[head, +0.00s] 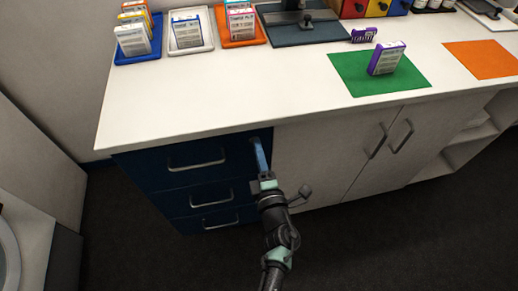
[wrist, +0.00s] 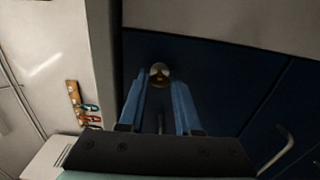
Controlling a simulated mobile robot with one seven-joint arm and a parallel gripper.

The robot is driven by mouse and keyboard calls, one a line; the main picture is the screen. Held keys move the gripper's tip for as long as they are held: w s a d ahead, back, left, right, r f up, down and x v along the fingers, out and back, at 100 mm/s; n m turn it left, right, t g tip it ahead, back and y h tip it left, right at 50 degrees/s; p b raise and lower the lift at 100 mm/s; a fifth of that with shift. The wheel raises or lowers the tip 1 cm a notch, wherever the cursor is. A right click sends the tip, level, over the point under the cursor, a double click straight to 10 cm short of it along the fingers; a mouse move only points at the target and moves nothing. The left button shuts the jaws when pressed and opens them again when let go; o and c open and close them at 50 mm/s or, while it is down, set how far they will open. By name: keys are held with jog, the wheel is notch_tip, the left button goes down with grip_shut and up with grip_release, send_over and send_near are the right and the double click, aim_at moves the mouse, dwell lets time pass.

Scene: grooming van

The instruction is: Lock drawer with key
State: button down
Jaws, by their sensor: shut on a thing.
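The blue drawer unit (head: 160,185) stands under the left part of the counter, its several drawer fronts looking shut. My gripper (head: 258,146) reaches up to the right end of the top drawer, just under the counter edge. In the wrist view, its blue fingers (wrist: 159,84) point at the dark blue front (wrist: 225,80). A small round brass piece (wrist: 159,72) shows between the fingertips, against that front. The gripper is shut on what seems to be the key. I cannot tell key from lock face there, nor how deep the key sits.
The drawers have bar handles (head: 197,164); white cupboard doors (head: 325,165) adjoin on the right. A rack with coloured items (wrist: 82,105) shows left in the wrist view. Trays of boxes and a green mat (head: 350,75) lie on the counter (head: 235,85). The dark floor in front is clear.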

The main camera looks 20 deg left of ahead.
jog(key=shift+m, duration=0.3)
dwell(0.4)
jog(key=c, duration=0.6)
grip_release()
jog(key=shift+s+d, duration=0.1)
jog(key=p+v, duration=0.1)
jog(key=v, duration=1.1)
jog(key=shift+s+d+p, duration=0.2)
jog(key=shift+s+p, duration=0.1)
jog(key=shift+p, duration=0.05)
